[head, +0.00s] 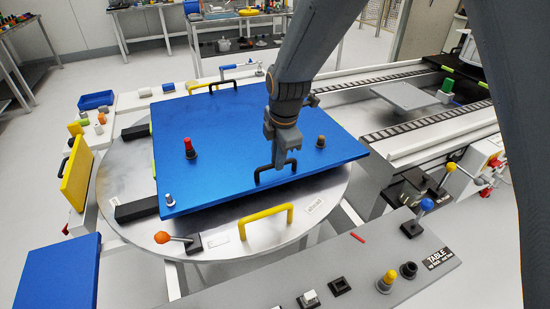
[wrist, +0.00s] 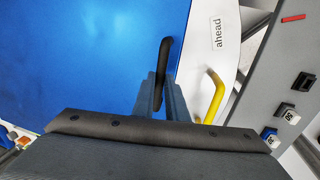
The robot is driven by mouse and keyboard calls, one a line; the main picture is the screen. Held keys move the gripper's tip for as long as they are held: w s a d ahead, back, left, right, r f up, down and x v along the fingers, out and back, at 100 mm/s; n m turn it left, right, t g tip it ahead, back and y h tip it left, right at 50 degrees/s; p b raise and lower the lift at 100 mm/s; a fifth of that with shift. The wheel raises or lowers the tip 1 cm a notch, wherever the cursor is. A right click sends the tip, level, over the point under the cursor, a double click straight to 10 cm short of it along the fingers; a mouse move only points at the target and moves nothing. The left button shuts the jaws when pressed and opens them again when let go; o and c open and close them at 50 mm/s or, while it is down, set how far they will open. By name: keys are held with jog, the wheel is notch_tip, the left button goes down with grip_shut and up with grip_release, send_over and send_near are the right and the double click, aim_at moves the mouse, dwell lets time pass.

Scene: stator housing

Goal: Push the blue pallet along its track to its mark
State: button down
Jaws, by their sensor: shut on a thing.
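The blue pallet (head: 240,140) is a large flat plate lying on the round grey turntable (head: 120,175) in the head view. It carries a red-topped knob (head: 189,148), a dark knob (head: 321,142) and a silver peg (head: 169,199). A black handle (head: 262,176) stands at its near edge, and another black handle (head: 212,86) is at its far edge. My gripper (head: 282,160) is shut on the near black handle. In the wrist view the fingers (wrist: 161,95) close around this handle (wrist: 165,70), beside the blue surface (wrist: 90,60). The track's mark cannot be made out.
An orange-knobbed lever (head: 162,237) is at the near left. A grey control panel (head: 340,265) runs along the front. Conveyor rails (head: 390,130) lie to the right.

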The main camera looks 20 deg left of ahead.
jog(key=shift+a, duration=0.15)
jog(key=c, duration=1.8)
grip_release()
jog(key=shift+s, duration=0.1)
jog(key=shift+o, duration=0.2)
jog(key=shift+r, duration=0.15)
notch_tip(320, 180, up, 8)
jog(key=s+d+b, duration=0.1)
jog(key=shift+f+b, duration=0.25)
jog(key=shift+b, duration=0.15)
jog(key=shift+d, duration=0.1)
jog(key=s+d+f+m+h, duration=0.1)
jog(key=s+d+f+m, duration=0.15)
jog(key=d+m, duration=0.85)
jog(key=s+d+f+m, duration=0.1)
jog(key=s+d+m, duration=0.4)
jog(key=d, duration=1.1)
jog(key=s+d+f+m, duration=0.1)
jog(key=s+d+m, duration=0.5)
jog(key=d+m, duration=0.2)
jog(key=shift+s+f+m+g, duration=0.2)
jog(key=shift+s+m+g, duration=0.2)
jog(key=shift+m, duration=0.6)
